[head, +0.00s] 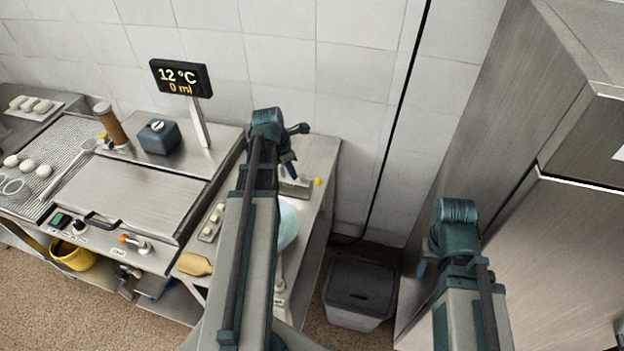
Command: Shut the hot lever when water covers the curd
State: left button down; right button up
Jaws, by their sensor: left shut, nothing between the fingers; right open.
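A dark display (181,77) on a post reads 12 °C and 0 ml. The steel unit below it has a flat cover (135,195). No curd or water shows. A small orange-tipped lever (128,240) sits on the unit's front panel; its label is too small to read, so I cannot tell if it is the hot lever. My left gripper (290,172) is shut and empty above the side table, partly behind my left arm and well right of that lever. My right gripper (421,269) is open, mostly hidden behind my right arm, near the steel cabinet.
A side table (320,155) carries a tray of small pale pieces (212,222) and a pale blue round item (288,222). A blue-grey box (159,138) stands on the unit. A yellow bucket (74,257) is below. A grey bin (360,290) and tall steel cabinet (560,265) are at right.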

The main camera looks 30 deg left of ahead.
aim_at(312, 180)
pick_arm(q)
jog(key=shift+s+f, duration=0.1)
jog(key=b+x, duration=0.9)
jog(key=shift+f+b, duration=0.35)
jog(key=shift+f, duration=0.05)
jog(key=shift+w+f+b, duration=0.3)
jog(key=shift+f+b, duration=0.05)
jog(key=w, duration=0.1)
jog(key=w+d+r+p, duration=0.1)
jog(key=w, duration=0.1)
jog(key=shift+w+d+r, duration=0.15)
jog(key=shift+d+r, duration=0.1)
jog(key=shift+d, duration=0.1)
jog(key=shift+w+d+r+p, duration=0.1)
jog(key=shift+w+d+p, duration=0.1)
jog(key=shift+w+p, duration=0.25)
jog(key=shift+w, duration=0.15)
